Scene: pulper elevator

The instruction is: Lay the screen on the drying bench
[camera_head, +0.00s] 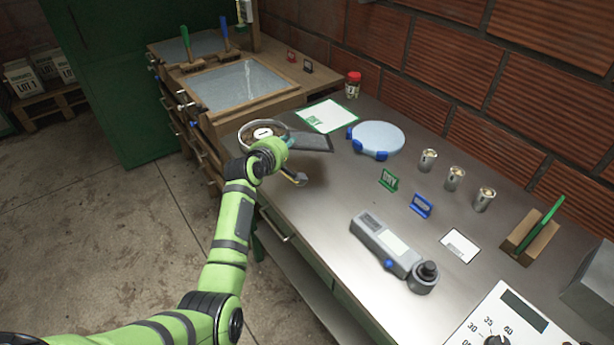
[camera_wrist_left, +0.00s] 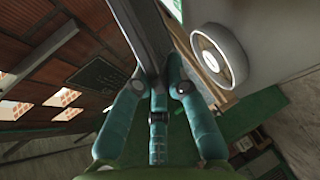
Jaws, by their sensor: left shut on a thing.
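My left gripper (camera_head: 293,160) is over the left end of the steel bench. It is shut on a dark grey flat piece (camera_head: 313,142). That piece also runs up between the fingers in the left wrist view (camera_wrist_left: 148,40). I cannot tell for sure that it is the screen. A round dish or sieve (camera_head: 262,131) with a pale centre shows behind the gripper, partly hidden by my arm. The wooden bench (camera_head: 290,98) at the back left holds grey panels in wooden frames (camera_head: 238,84). My right gripper is out of view.
On the steel bench are a pale blue disc (camera_head: 377,137), a green-edged sheet (camera_head: 327,116), several metal cans (camera_head: 454,178), a grey handheld device (camera_head: 385,245) and small DRY (camera_head: 389,179) and blue signs (camera_head: 421,206).

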